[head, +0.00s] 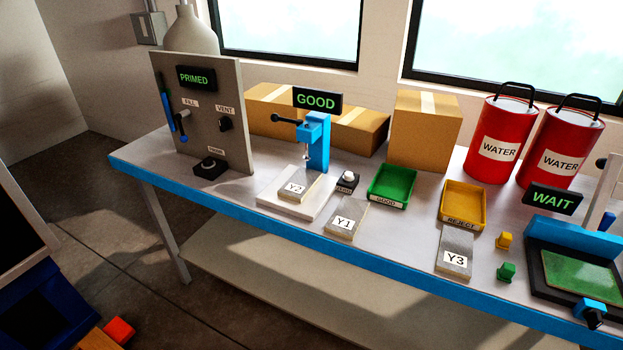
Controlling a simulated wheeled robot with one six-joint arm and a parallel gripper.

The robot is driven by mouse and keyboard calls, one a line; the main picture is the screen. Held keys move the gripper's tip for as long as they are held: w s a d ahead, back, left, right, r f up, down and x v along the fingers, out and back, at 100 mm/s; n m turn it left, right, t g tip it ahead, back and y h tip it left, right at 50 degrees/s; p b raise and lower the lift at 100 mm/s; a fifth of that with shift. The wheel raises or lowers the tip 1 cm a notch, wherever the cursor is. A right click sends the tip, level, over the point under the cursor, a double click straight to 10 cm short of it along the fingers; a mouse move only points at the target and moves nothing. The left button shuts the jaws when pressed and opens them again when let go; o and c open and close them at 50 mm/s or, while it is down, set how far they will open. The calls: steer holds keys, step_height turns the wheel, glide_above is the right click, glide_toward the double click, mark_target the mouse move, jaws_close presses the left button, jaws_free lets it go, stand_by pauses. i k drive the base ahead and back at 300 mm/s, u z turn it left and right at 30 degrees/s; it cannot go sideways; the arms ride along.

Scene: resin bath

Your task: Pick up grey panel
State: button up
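Three grey panels with white labels show in the head view. Panel Y1 (350,211) lies flat near the front edge of the bench, left of centre. Panel Y2 (300,179) lies on the white base of the blue test stand (318,143), under its probe. Panel Y3 (454,262) lies in front of the yellow REJECT tray (463,204). The green GOOD tray (392,186) stands behind and right of Y1, and looks empty. My gripper is not in view, and no panel is seen held.
The bench has a blue front edge (352,256). A PRIMED control board (205,112) stands left. Red WATER canisters (500,140) and cardboard boxes (425,130) line the back. A blue-black fixture (575,262) with a WAIT sign (552,200) stands right. Small yellow (504,240) and green (506,271) blocks sit beside Y3.

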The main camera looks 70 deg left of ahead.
mark_target(297, 189)
steer(key=u, duration=0.35)
steer(key=i, duration=0.65)
steer(key=u, duration=1.2)
steer(key=i, duration=0.6)
steer(key=u, duration=0.6)
